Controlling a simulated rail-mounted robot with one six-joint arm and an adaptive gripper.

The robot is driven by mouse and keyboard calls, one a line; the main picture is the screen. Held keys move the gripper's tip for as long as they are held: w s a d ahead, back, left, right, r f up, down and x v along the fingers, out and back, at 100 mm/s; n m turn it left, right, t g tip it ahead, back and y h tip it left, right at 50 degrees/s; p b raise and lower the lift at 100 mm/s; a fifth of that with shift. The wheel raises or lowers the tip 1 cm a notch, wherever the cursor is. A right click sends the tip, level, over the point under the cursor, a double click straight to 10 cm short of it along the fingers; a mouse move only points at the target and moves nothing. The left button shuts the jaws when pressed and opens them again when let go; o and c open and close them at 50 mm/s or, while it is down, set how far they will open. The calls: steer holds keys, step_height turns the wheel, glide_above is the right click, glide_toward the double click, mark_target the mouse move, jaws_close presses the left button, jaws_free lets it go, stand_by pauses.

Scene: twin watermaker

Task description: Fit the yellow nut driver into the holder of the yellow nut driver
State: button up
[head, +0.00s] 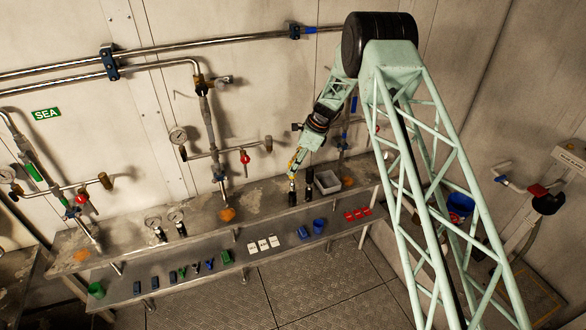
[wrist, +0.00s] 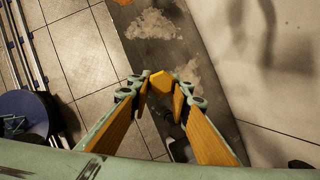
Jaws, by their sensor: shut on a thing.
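My gripper (wrist: 161,88) is shut on the yellow nut driver (wrist: 160,82), whose yellow six-sided end shows between the fingertips in the wrist view. In the head view my gripper (head: 293,168) is above the upper shelf of the bench, pointing down. A dark upright piece (head: 292,189) stands right under the fingertips. It may be the holder or part of the driver; I cannot tell which. The driver's lower end is too small to make out, so I cannot tell whether it is in a holder.
Another dark upright piece (head: 309,182) stands just right of the gripper, beside a grey tray (head: 327,181). Wall pipes run behind.

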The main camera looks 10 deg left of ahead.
steer(key=shift+f+b, duration=0.35)
steer(key=shift+f, duration=0.35)
steer(key=shift+f+b, duration=1.5)
steer(key=shift+f, duration=0.8)
stand_by(3.3)
steer(key=o, duration=0.8)
steer(key=shift+o, duration=0.2)
steer(key=shift+r, duration=0.1)
steer(key=v, duration=1.2)
